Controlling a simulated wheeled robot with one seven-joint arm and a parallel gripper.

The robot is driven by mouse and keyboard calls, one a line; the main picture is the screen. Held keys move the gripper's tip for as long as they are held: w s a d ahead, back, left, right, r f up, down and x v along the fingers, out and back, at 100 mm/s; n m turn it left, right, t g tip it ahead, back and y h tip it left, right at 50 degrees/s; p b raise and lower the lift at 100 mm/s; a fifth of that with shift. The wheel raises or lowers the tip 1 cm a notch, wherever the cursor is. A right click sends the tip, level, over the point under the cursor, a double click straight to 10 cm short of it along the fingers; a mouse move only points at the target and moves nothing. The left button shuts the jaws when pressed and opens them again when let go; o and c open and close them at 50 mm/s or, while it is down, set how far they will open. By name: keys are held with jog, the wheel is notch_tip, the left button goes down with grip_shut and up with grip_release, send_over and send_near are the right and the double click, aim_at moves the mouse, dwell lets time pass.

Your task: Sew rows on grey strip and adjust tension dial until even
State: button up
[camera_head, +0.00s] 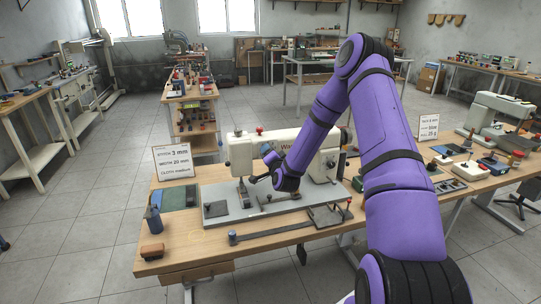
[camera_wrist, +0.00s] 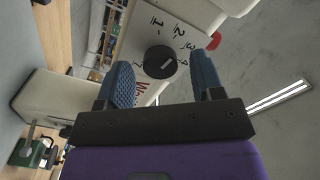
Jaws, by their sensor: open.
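The cream sewing machine (camera_head: 240,151) stands on a grey base plate on the wooden bench. In the wrist view its face carries a round black tension dial (camera_wrist: 160,62) with handwritten numbers around it. My gripper (camera_head: 266,150) is in front of the machine's upper body. In the wrist view my gripper (camera_wrist: 163,78) is open and empty, one blue finger on each side of the dial. I cannot tell whether they touch it. A dark grey cloth piece (camera_head: 216,209) lies on the base plate; I cannot tell whether it is the grey strip. My wrist hides part of the machine.
A card (camera_head: 174,161) reads stitch 3 mm, width 20 mm, cloth medium. Folded green and grey cloths (camera_head: 176,197), a blue bottle (camera_head: 153,221), a brown block (camera_head: 152,252) and a metal bar (camera_head: 270,233) lie around the base. A second machine (camera_head: 500,108) stands right.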

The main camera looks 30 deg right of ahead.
jog(key=v, duration=1)
jog(key=shift+s, duration=0.25)
jog(key=shift+r, duration=0.1)
jog(key=s+a+r+n+g+y, duration=0.25)
jog(key=a+r+n, duration=0.25)
jog(key=r, duration=0.4)
jog(key=s+a+r+n+g+y, duration=0.25)
jog(key=a+r+n+g, duration=0.2)
jog(key=r, duration=0.55)
jog(key=s+a+r+n+g, duration=0.1)
jog(key=s+a+r, duration=0.1)
jog(key=s, duration=0.7)
jog(key=s+a+r+n+g, duration=0.2)
jog(key=s+r, duration=0.3)
jog(key=s, duration=0.5)
jog(key=s+a+r+n+g, duration=0.1)
jog(key=s+r, duration=0.3)
jog(key=s, duration=0.6)
jog(key=shift+a+g, duration=0.5)
jog(key=shift+g, duration=0.1)
